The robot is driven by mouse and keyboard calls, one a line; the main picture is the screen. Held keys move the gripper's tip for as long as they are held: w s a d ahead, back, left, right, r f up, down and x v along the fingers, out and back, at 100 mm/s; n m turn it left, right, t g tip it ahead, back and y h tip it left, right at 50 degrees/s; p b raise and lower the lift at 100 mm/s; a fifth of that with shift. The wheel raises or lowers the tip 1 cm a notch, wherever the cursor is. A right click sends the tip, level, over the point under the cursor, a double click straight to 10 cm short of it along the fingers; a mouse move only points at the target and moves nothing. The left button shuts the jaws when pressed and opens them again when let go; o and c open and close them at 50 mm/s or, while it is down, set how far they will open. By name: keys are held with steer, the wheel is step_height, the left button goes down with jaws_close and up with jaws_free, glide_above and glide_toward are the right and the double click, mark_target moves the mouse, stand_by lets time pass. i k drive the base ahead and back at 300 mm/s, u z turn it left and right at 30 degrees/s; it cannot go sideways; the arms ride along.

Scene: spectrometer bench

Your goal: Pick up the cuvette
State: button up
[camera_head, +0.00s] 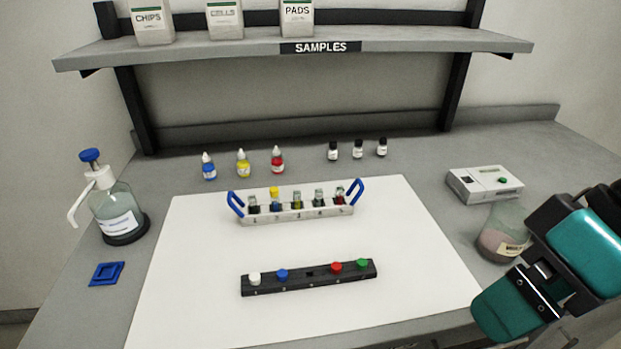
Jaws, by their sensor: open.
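A pale rack (296,214) with blue handles stands on the white mat and holds several small cuvettes upright in a row. One cuvette (274,198), second from the left, has a yellow cap. Which cuvette is meant cannot be told. My teal and dark arm enters at the lower right, well apart from the rack. The fingers of my gripper cannot be made out.
A black strip (310,283) in front holds white, blue, red and green caps, with one empty slot. Bottles line the back under a shelf (420,39). The white mat (410,240) is otherwise clear.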

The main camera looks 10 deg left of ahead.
mark_target(296, 194)
steer(key=z, duration=2.35)
steer(key=k, duration=2)
steer(key=u, duration=2.35)
